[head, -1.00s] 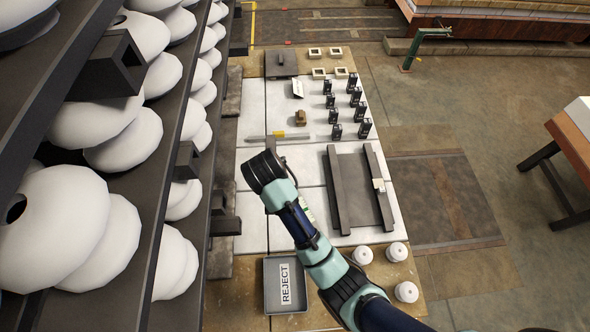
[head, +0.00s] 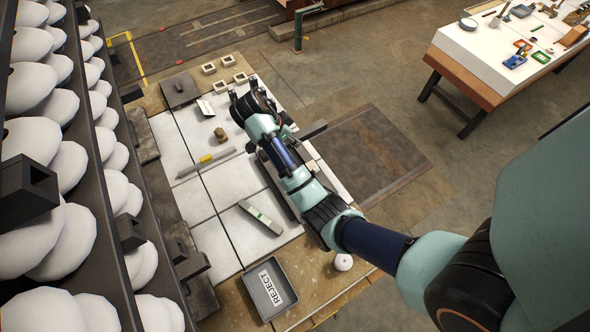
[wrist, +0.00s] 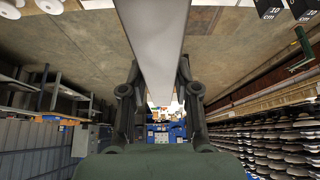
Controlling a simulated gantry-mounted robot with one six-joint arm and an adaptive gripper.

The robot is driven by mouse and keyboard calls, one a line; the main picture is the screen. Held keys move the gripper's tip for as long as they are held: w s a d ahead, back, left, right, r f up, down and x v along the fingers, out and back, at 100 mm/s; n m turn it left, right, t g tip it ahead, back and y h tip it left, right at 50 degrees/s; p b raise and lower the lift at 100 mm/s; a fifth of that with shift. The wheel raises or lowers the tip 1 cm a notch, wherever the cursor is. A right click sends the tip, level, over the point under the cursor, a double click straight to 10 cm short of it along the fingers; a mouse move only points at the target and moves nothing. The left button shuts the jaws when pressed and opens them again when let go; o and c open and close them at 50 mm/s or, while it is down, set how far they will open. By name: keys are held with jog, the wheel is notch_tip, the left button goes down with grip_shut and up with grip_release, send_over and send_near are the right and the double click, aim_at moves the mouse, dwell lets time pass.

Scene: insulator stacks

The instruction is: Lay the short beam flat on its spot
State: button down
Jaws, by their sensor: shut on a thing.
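A grey beam, which I take to be the short beam (wrist: 158,45), runs up the middle of the wrist view between the two dark fingers of my gripper (wrist: 158,75). The gripper is shut on it. In the head view one dark end of the beam (head: 310,130) sticks out to the right of my arm. My gripper (head: 287,132) is mostly hidden there by my own wrist. The two parallel rails (head: 275,183) on the white table plates lie partly under my arm. I cannot tell whether the beam touches anything.
A grey REJECT tray (head: 250,287), a level (head: 260,217), a long straight bar (head: 206,162) and a small brown block (head: 220,134) lie on the table. Square frames (head: 226,61) stand at the back. Racks of white insulators (head: 60,165) line the left side. A white knob-like piece (head: 343,262) stands at the front.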

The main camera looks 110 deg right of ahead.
jog(key=shift+s, duration=0.25)
jog(key=shift+w+f+b, duration=0.1)
jog(key=shift+f+b, duration=3.9)
jog(key=shift+f, duration=6)
jog(key=shift+f+b, duration=0.4)
jog(key=shift+f, duration=0.05)
jog(key=c, duration=0.8)
grip_release()
jog(key=shift+c, duration=0.2)
jog(key=p+v, duration=0.3)
jog(key=v, duration=1)
jog(key=shift+s, duration=0.25)
